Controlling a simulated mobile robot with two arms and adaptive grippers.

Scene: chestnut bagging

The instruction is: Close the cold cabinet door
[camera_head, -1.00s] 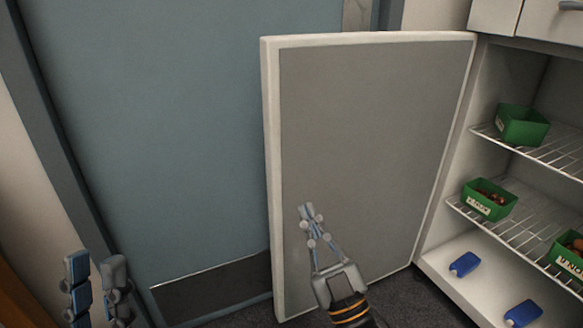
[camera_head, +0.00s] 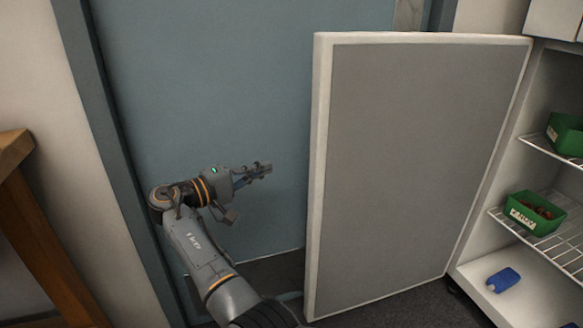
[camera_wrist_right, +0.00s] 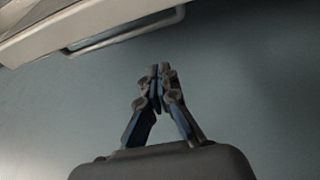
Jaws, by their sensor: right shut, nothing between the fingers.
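The cold cabinet door (camera_head: 415,170) stands wide open, its grey inner panel with pale rim facing me. It hinges on the right, at the white cabinet (camera_head: 530,90). My right gripper (camera_head: 264,169) is shut and empty, left of the door's free edge and apart from it in the picture, in front of the blue wall panel. In the right wrist view its fingers (camera_wrist_right: 160,76) are together, with a pale edge and a bar like a handle (camera_wrist_right: 125,32) beyond at the upper left. My left gripper is not in view.
Green boxes (camera_head: 533,213) with chestnuts stand on the cabinet's wire shelves (camera_head: 552,245). A blue object (camera_head: 503,280) lies on its white floor. A wooden piece of furniture (camera_head: 35,245) stands at the far left. Dark floor (camera_head: 400,308) shows below the door.

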